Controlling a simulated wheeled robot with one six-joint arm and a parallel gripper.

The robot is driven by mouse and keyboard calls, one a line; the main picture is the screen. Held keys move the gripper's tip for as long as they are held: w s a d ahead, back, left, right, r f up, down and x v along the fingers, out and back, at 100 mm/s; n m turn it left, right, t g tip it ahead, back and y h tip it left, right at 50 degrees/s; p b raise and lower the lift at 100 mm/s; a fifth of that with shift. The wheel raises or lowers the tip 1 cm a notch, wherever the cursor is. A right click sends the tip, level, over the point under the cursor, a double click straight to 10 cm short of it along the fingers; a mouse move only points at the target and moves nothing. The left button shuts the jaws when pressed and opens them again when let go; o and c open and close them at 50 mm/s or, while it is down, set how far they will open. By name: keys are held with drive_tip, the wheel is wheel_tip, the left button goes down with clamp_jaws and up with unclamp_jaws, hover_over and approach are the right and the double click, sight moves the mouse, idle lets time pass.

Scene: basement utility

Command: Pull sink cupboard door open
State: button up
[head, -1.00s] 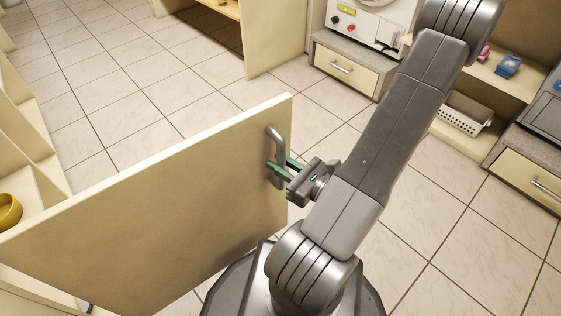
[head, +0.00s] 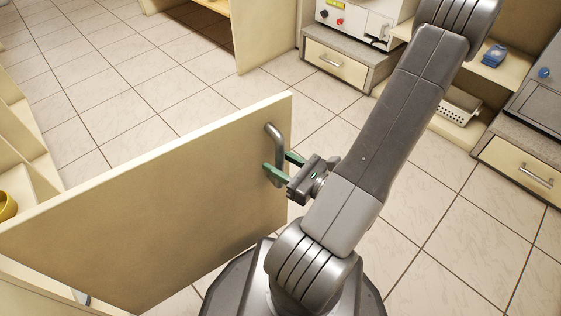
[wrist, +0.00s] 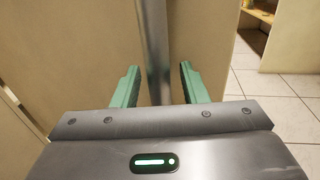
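The cream cupboard door (head: 160,215) stands swung well out from its cabinet in the head view, with the interior visible at left. Its grey bar handle (head: 275,139) is upright near the door's free edge. My gripper (head: 277,160) is at the handle, its green fingers on either side of the bar. In the wrist view the handle (wrist: 153,50) runs between the spread fingers (wrist: 158,67), with a gap visible on each side. The fingers are open around the bar, not clamped on it. The lower end of the handle is partly hidden by the fingers.
A yellow bowl (head: 7,206) sits inside the cabinet at far left. A drawer unit (head: 338,62) and shelves with a white basket (head: 456,104) stand at the back right. The tiled floor (head: 165,88) beyond the door is clear.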

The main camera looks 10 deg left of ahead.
drive_tip(key=p+v, duration=0.3)
drive_tip(key=v, duration=1)
drive_tip(key=shift+d, duration=0.4)
drive_tip(key=shift+s, duration=0.1)
drive_tip(key=b+x, duration=0.2)
drive_tip(key=x, duration=0.8)
drive_tip(key=shift+a, duration=0.4)
drive_tip(key=shift+b+x, duration=0.5)
drive_tip(key=shift+x, duration=0.95)
drive_tip(key=shift+r, duration=0.1)
